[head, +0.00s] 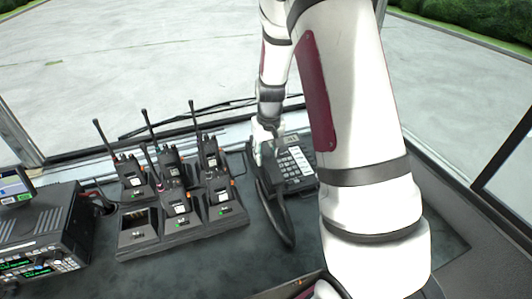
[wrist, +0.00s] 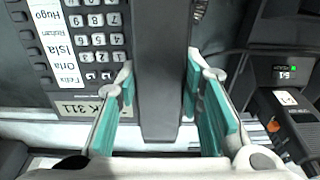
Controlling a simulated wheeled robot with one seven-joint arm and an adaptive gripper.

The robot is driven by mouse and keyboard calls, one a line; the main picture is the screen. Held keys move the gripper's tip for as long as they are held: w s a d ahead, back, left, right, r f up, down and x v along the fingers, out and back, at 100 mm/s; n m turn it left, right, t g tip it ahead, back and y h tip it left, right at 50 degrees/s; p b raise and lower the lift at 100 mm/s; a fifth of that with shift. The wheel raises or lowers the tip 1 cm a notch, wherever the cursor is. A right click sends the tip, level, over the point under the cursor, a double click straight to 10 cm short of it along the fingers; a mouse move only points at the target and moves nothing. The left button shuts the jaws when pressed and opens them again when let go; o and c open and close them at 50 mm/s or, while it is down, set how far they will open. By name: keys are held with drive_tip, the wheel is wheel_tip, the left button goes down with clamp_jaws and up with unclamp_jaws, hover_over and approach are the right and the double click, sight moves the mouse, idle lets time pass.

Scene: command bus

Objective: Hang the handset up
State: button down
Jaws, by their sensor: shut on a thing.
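The desk phone (head: 297,167) stands on the dashboard below the windscreen, its keypad and name labels facing up. The keypad also shows in the wrist view (wrist: 97,42), left of the handset. I cannot tell whether the handset touches the phone; the cradle is hidden.
A charger rack (head: 180,236) with several radios stands left of the handset, close by; one slot is empty. A larger radio set (head: 45,235) is at the far left. The windscreen edge runs behind. My arm covers the area right of the phone.

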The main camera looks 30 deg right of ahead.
drive_tip(key=c, duration=1)
unclamp_jaws()
wheel_tip(320, 180, up, 12)
drive_tip(key=s, duration=0.1)
drive_tip(key=shift+s+a, duration=0.15)
drive_tip(key=shift+s, duration=0.2)
drive_tip(key=s+a+r+n+t, duration=0.1)
drive_tip(key=s+a+r, duration=0.9)
drive_tip(key=s+r, duration=0.25)
drive_tip(key=s+a, duration=0.2)
drive_tip(key=s, duration=0.5)
drive_tip(key=s+a+n+t, duration=0.1)
drive_tip(key=s+a, duration=0.1)
drive_tip(key=s, duration=0.5)
drive_tip(key=shift+a+r+t, duration=0.3)
drive_tip(key=shift+a, duration=0.05)
drive_tip(key=shift+s, duration=0.1)
